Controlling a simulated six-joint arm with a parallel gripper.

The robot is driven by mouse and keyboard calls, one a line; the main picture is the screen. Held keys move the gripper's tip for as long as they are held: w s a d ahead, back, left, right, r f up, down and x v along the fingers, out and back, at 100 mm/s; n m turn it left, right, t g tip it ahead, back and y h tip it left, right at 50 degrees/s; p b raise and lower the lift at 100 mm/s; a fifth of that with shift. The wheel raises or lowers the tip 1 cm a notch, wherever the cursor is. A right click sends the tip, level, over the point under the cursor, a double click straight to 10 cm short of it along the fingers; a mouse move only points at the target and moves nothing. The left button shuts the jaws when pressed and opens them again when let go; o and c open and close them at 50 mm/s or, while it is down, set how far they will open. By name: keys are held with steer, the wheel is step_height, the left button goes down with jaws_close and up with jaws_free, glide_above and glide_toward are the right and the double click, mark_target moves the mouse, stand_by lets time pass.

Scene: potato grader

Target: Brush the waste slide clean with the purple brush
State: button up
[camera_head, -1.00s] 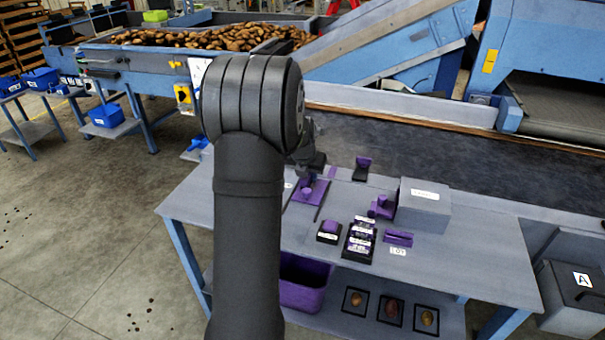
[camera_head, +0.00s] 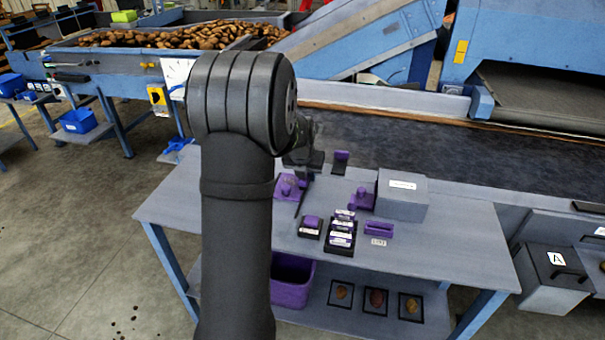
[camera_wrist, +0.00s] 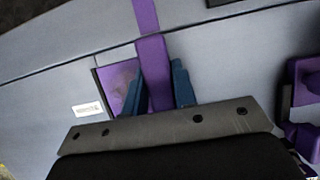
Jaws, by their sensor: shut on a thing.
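My gripper (camera_wrist: 163,92) shows two blue fingers in the wrist view, closed on a flat purple handle (camera_wrist: 154,65). I take this handle to belong to the purple brush; no bristles show. A purple pad with a dark edge (camera_wrist: 118,80) lies on the grey bench behind the fingers, with a white label beside it. In the head view the gripper is over the left part of the bench, largely hidden by my arm, next to the purple pad (camera_head: 287,187). I cannot make out the waste slide for certain in either view.
A dark belt (camera_head: 440,148) runs behind. A purple bin (camera_head: 292,280) is below. The bench's right part is clear.

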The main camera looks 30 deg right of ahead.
stand_by(0.4)
steer(key=shift+w+a+f, duration=0.1)
steer(key=shift+w+a, duration=2.95)
steer(key=shift+a, duration=0.05)
steer(key=shift+d, duration=0.1)
steer(key=shift+s+d, duration=3)
steer(key=shift+s, duration=0.1)
steer(key=shift+a, duration=0.1)
steer(key=shift+w+a, duration=3)
steer(key=shift+w, duration=0.05)
steer(key=shift+d, duration=0.1)
steer(key=shift+s+d, duration=3)
steer(key=shift+s, duration=0.05)
